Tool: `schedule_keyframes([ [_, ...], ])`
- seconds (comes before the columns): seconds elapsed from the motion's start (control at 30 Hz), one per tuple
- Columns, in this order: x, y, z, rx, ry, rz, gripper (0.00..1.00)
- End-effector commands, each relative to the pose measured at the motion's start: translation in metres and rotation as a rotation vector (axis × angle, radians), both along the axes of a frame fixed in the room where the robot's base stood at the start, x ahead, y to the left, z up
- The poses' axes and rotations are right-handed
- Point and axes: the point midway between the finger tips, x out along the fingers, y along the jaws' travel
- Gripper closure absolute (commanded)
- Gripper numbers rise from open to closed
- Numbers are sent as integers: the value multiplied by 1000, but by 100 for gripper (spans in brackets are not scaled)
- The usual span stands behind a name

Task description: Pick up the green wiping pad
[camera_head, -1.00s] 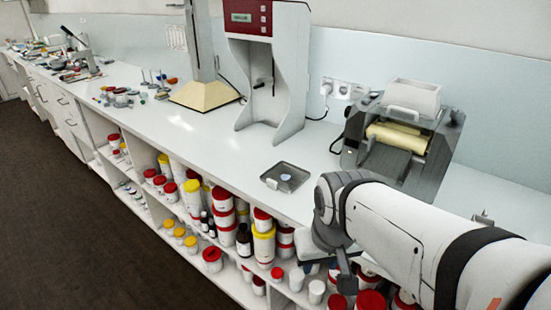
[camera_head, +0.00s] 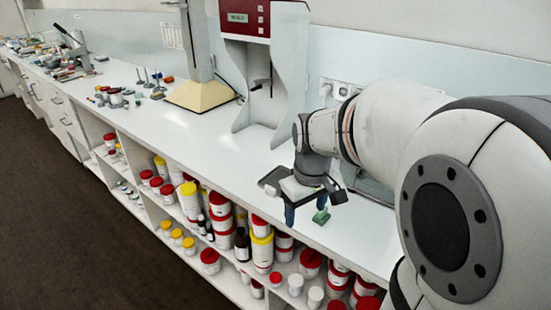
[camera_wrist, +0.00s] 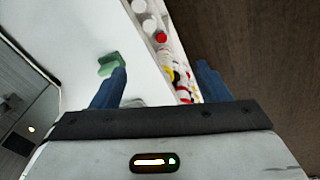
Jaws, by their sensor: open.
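The green wiping pad (camera_head: 321,216) lies on the white counter near its front edge. It looks like a small green block, and it also shows in the wrist view (camera_wrist: 108,63), left of the jaws. My gripper (camera_head: 307,207) points down above the counter, beside the pad. Its two blue fingers are spread apart with nothing between them in the wrist view (camera_wrist: 162,72). The left finger's tip overlaps the edge of the pad in that view; I cannot tell whether they touch.
A tall machine with a red panel (camera_head: 246,18) stands at the back. Red- and yellow-lidded tubs (camera_head: 262,248) fill shelves under the counter. The counter left of the tray is clear.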

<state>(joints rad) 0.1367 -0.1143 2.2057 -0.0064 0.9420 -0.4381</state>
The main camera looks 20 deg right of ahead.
Motion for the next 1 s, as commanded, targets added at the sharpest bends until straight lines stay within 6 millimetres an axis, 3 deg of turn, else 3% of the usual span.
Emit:
schedule_keyframes([
  [0.1,38,-34,-5,-4,50,101,31],
  [0.2,60,-57,-14,-2,78,182,31],
  [0.4,82,-85,-27,4,106,278,31],
  [0.77,85,-87,-65,7,112,297,31],
  [1.0,84,-84,-99,6,112,297,31],
])
